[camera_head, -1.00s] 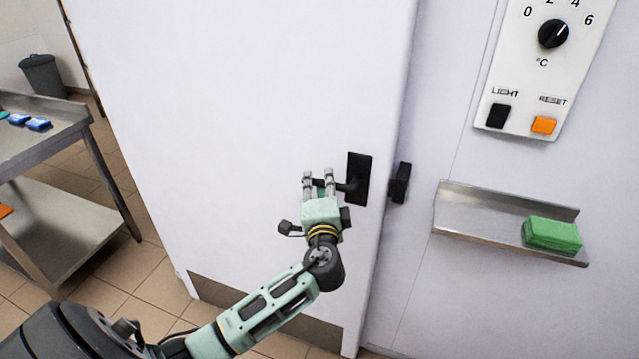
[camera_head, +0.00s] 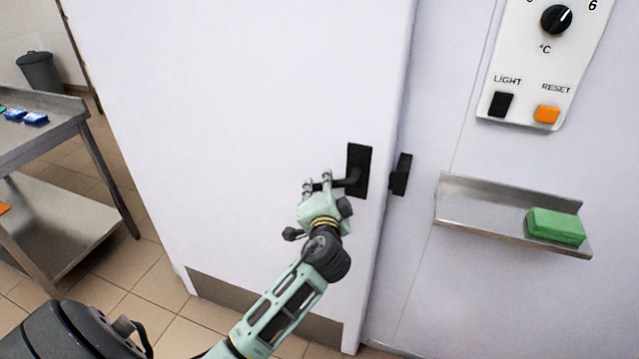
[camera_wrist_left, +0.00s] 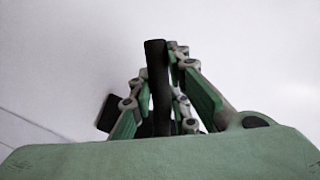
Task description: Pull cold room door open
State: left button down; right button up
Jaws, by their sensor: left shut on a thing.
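The cold room door (camera_head: 240,120) is a large white panel that fills the middle of the head view. Its black lever handle (camera_head: 358,170) sits near the door's right edge. My left gripper (camera_head: 318,184) is shut on the handle's lever, with a finger on either side of it. In the left wrist view the dark lever (camera_wrist_left: 157,80) runs up between the two fingers. The black catch (camera_head: 401,174) is on the frame just right of the door edge. My right gripper is not in view.
Right of the door, a steel shelf (camera_head: 470,205) holds a green block (camera_head: 555,226), below a control panel (camera_head: 530,100) with a dial and switches. At left are a steel table (camera_head: 60,125) and a grey bin (camera_head: 40,72). Tiled floor (camera_head: 165,315) shows before the door.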

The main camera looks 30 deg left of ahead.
pick_arm(q)
jog(key=shift+w+d+f+n+h, duration=0.15)
jog(key=shift+d+f+n+h, duration=0.35)
jog(key=shift+f+n+h, duration=0.45)
jog(key=shift+r+y, duration=0.15)
jog(key=shift+y, duration=0.1)
